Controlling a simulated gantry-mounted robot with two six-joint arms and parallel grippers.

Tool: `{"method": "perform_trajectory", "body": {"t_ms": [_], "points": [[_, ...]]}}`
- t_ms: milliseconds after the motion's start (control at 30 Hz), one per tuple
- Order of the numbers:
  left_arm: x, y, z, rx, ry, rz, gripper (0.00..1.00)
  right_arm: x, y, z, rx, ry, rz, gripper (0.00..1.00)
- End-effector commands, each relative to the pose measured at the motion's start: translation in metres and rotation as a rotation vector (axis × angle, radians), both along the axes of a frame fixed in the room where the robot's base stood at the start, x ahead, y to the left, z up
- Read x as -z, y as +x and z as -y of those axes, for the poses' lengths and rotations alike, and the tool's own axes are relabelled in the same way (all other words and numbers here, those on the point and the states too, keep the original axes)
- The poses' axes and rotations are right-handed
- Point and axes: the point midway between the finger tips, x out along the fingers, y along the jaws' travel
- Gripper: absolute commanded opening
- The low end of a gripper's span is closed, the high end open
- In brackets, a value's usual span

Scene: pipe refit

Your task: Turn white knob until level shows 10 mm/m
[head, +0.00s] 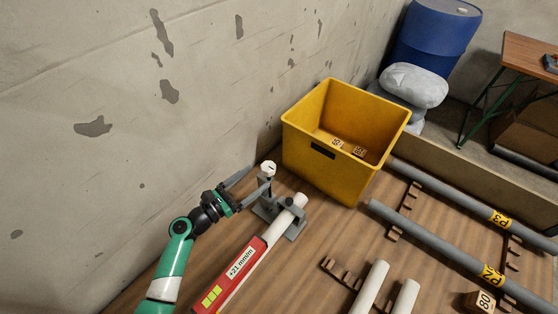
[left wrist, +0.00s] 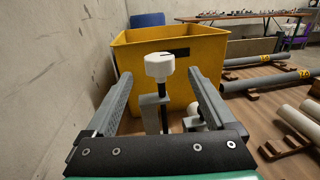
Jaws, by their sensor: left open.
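The white knob (head: 268,168) sits on top of a dark threaded spindle on a grey clamp stand (head: 279,217). My left gripper (head: 258,175) is open, with its fingers reaching toward the knob. In the left wrist view the knob (left wrist: 159,67) stands upright between and a little beyond the two open fingertips, apart from both. The red level (head: 241,270) lies along a white pipe (head: 286,214) held in the stand, and its label reads +21 mm/m. My right gripper is not in view.
A yellow bin (head: 331,163) stands just behind the stand. The wall (head: 130,110) is close on the left. Grey pipes (head: 440,243) marked P3 and P2 lie on brown supports at the right. Short white pipes (head: 371,290) lie in front.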

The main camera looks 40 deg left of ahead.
Motion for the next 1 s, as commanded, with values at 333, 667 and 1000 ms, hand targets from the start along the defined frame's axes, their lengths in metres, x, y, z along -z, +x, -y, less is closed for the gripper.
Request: {"method": "perform_trajectory", "body": {"t_ms": [333, 667, 1000], "points": [[0.002, 0.076, 0.009, 0.004, 0.005, 0.004, 0.89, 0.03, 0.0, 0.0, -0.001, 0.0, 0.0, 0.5], [-0.001, 0.097, 0.011, 0.001, 0.006, 0.002, 0.89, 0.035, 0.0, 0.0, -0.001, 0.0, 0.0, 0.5], [-0.001, 0.097, 0.011, 0.001, 0.006, 0.002, 0.51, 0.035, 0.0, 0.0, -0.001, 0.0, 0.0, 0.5]]}}
